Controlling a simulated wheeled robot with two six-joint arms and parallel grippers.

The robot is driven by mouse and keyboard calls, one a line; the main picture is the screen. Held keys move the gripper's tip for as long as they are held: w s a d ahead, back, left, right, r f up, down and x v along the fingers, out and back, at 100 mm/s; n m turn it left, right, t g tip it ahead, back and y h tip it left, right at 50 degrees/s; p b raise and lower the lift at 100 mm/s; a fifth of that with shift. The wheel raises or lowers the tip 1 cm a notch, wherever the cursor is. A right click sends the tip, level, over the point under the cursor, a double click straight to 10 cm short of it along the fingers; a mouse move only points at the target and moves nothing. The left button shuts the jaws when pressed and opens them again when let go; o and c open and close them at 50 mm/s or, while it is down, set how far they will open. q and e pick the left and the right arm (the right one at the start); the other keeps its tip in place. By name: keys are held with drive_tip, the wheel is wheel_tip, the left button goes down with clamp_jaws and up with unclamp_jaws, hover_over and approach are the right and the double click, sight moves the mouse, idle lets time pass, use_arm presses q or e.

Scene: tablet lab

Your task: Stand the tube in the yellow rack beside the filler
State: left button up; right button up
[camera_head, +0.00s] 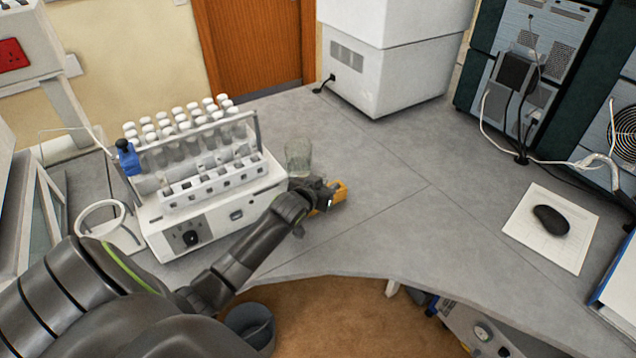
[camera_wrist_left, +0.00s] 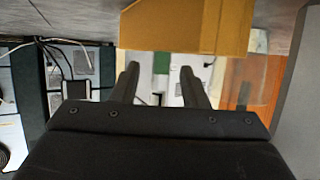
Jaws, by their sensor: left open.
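The yellow rack (camera_head: 340,191) is on the grey bench, just right of the white filler (camera_head: 200,220). Part of it is hidden behind my left gripper (camera_head: 322,194). In the left wrist view the yellow rack (camera_wrist_left: 188,25) fills the top middle, close to the fingertips. My left gripper (camera_wrist_left: 160,78) is open, with two dark fingers apart and no tube visible between them. I cannot make out a separate tube in the rack or at the gripper. Several white-capped tubes (camera_head: 178,112) stand in rows at the filler. My right gripper is not in view.
A clear glass beaker (camera_head: 298,158) stands behind the gripper, close to the filler's right side. A blue clamp (camera_head: 128,157) is at the filler's left end. A black mouse (camera_head: 551,219) lies on a white sheet at right. The bench middle is clear.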

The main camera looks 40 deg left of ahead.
use_arm(q)
drive_tip(key=b+v, duration=0.2)
drive_tip(key=v, duration=1.5)
drive_tip(key=shift+s, duration=0.2)
drive_tip(key=s+d+f+g, duration=0.2)
drive_tip(key=s+f+g, duration=0.15)
drive_tip(key=s, duration=0.45)
drive_tip(key=s+d+f+m+g, duration=0.1)
drive_tip(key=s+d+f+g, duration=0.2)
drive_tip(key=s, duration=0.4)
drive_tip(key=s+d+f+g, duration=0.1)
drive_tip(key=s+f+g, duration=0.2)
drive_tip(key=s+f, duration=0.35)
wheel_tip(320, 180, down, 24)
drive_tip(key=a+g+b, duration=0.2)
drive_tip(key=s+d+f, duration=0.1)
drive_tip(key=s+f, duration=1.5)
drive_tip(key=f, duration=0.1)
drive_tip(key=shift+d+f+g+h+b, duration=0.3)
drive_tip(key=shift+f+g+b, duration=0.05)
drive_tip(key=shift+b, duration=0.1)
